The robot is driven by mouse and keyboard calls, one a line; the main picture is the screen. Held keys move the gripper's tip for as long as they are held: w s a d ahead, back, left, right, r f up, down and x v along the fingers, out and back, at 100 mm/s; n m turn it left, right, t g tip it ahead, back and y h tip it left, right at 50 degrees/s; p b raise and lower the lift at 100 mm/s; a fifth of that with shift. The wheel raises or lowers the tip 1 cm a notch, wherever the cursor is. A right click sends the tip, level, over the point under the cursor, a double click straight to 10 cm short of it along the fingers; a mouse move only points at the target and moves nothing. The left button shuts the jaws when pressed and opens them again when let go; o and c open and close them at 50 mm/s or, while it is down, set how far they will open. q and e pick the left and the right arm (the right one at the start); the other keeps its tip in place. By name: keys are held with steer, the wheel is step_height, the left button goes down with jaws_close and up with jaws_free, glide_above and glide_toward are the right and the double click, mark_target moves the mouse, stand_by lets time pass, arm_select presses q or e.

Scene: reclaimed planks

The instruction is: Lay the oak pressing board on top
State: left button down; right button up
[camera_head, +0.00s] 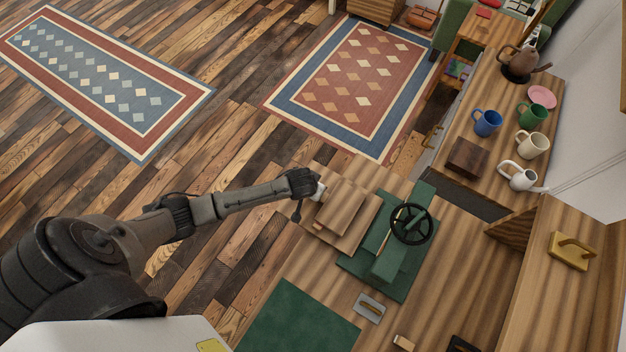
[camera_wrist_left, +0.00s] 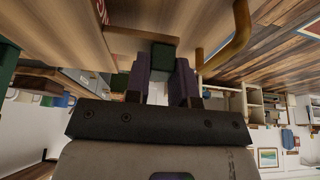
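A pale brown wooden board (camera_head: 346,205) lies on top of a wider board or stack (camera_head: 333,232) near the left edge of the wooden bench. I cannot tell which piece is the oak pressing board. My left gripper (camera_head: 313,189) is at the left edge of these boards, beside a small white part. In the left wrist view the fingers of my left gripper (camera_wrist_left: 162,75) stand apart, with a dark green block shape (camera_wrist_left: 163,55) between their tips. Whether they grip anything is unclear. My right gripper is not in view.
A green press (camera_head: 385,265) with a black handwheel (camera_head: 411,224) stands right of the boards. A green mat (camera_head: 297,322) and a grey metal handled tool (camera_head: 369,307) lie nearer. Mugs, a kettle and a dark wood block (camera_head: 467,157) occupy the back counter.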

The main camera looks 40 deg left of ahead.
arm_select(q)
steer(key=c, duration=0.9)
jaws_free()
steer(key=shift+r, duration=0.1)
steer(key=shift+p+v, duration=1)
steer(key=shift+v, duration=5.85)
steer(key=shift+w, duration=0.1)
